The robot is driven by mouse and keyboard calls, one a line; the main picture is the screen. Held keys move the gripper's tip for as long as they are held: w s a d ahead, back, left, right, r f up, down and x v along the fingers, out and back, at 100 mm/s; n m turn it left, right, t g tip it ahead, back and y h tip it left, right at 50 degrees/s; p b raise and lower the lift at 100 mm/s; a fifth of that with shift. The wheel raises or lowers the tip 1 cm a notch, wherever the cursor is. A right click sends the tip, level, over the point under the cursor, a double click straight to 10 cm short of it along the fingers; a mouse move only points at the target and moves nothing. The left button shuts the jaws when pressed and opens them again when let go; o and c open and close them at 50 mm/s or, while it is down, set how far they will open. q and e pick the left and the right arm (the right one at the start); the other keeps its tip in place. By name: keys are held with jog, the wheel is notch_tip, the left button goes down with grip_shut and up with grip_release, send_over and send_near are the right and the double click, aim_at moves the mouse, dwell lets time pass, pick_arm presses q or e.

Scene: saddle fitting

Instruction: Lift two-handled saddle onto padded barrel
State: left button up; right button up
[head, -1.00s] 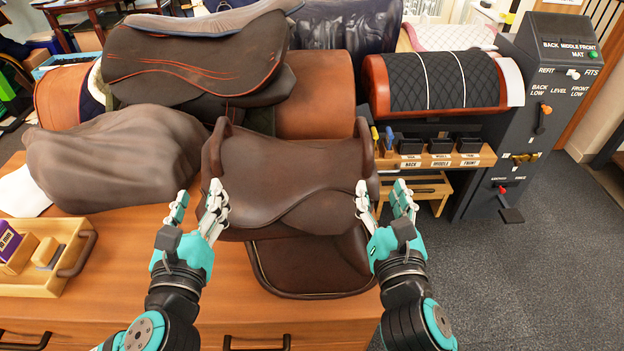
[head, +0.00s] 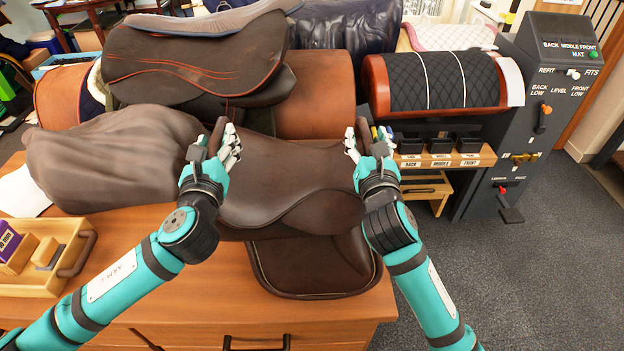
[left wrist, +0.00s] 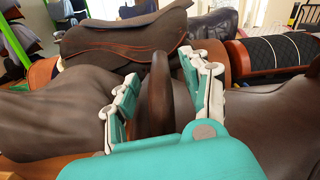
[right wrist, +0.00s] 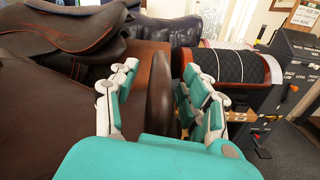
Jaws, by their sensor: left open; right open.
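The brown two-handled saddle (head: 285,185) lies on the wooden cabinet top in the head view, with a handle at each end. My left gripper (head: 226,145) is open at the left handle (head: 217,133); in the left wrist view its fingers stand on either side of that handle (left wrist: 156,95). My right gripper (head: 364,143) is open at the right handle (head: 363,132); in the right wrist view the handle (right wrist: 159,92) stands between its fingers. Neither gripper is closed on a handle. The padded barrel (head: 440,80), black quilted with white lines and red-brown wood ends, is at back right.
A covered brown form (head: 110,160) lies left of the saddle. Another dark saddle (head: 195,55) sits on a stand behind. A wooden tray (head: 75,245) is at the left. A grey control post (head: 545,110) stands beside the barrel, and a shelf with small black bins (head: 440,160) is below it.

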pick_arm(q)
jog(key=shift+w, duration=1.2)
pick_arm(e)
jog(key=shift+w, duration=1.2)
pick_arm(q)
jog(key=shift+c, duration=0.3)
pick_arm(e)
jog(key=shift+c, duration=0.3)
pick_arm(q)
grip_shut()
pick_arm(e)
grip_shut()
pick_arm(q)
jog(key=shift+r, duration=0.3)
pick_arm(e)
jog(key=shift+r, duration=0.3)
